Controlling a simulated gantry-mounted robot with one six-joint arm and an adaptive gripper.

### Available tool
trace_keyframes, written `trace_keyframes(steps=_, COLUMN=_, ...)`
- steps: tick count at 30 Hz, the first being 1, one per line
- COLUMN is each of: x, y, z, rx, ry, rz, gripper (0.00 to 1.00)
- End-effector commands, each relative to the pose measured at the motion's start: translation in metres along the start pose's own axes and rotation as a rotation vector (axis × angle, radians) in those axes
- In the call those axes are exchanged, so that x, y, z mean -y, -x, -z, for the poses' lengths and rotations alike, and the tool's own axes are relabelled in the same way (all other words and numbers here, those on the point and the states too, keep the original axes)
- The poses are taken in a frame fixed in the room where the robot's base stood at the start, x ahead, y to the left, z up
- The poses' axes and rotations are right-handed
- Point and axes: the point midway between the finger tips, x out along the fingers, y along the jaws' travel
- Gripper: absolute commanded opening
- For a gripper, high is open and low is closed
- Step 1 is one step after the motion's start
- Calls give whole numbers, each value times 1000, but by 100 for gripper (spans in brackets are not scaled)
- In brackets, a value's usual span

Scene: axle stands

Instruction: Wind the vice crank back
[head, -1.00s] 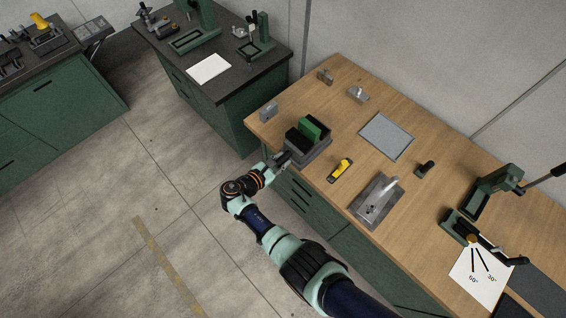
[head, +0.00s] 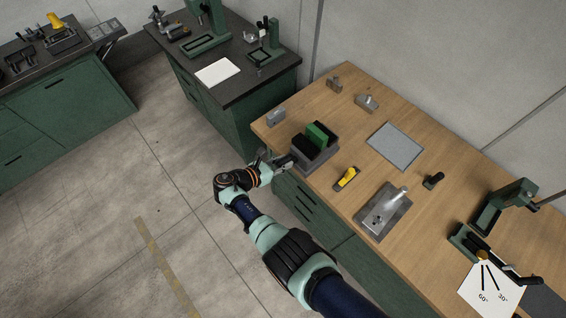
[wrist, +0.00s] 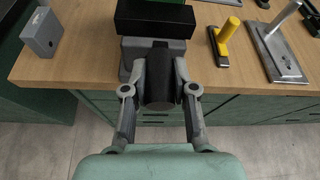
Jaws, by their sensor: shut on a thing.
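The vice (head: 318,160) stands at the near left edge of the wooden bench, with a grey body and black jaws. A green block (head: 317,134) sits between the jaws. In the wrist view a black jaw (wrist: 155,20) and the grey vice body (wrist: 180,48) show at the top. My gripper (head: 284,162) is at the front of the vice, just off the bench edge. In the wrist view my gripper (wrist: 160,78) is shut on a dark, round crank part (wrist: 160,92), one finger on each side. The rest of the crank is hidden.
A grey block (head: 276,117) stands left of the vice. A yellow-handled tool (head: 347,178) and a grey plate with a post (head: 383,212) lie to its right. A grey sheet (head: 395,146) lies behind. Floor in front of the bench is free.

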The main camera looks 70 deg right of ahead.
Motion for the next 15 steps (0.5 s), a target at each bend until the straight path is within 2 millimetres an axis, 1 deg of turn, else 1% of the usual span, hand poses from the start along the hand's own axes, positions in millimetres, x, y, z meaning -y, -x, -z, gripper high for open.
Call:
trace_keyframes(steps=4, x=0, y=0, z=2, rx=-3, ry=1, rz=-2, gripper=0)
trace_keyframes(steps=5, x=0, y=0, z=2, rx=-4, ry=1, rz=-2, gripper=32)
trace_keyframes(steps=6, x=0, y=0, z=2, rx=-3, ry=1, rz=-2, gripper=38)
trace_keyframes(steps=8, x=0, y=0, z=2, rx=-3, ry=0, rz=-2, gripper=48)
trace_keyframes(steps=9, x=0, y=0, z=2, rx=-2, ry=0, rz=-2, gripper=52)
trace_keyframes(steps=15, x=0, y=0, z=1, rx=-1, ry=-1, rz=-1, gripper=52)
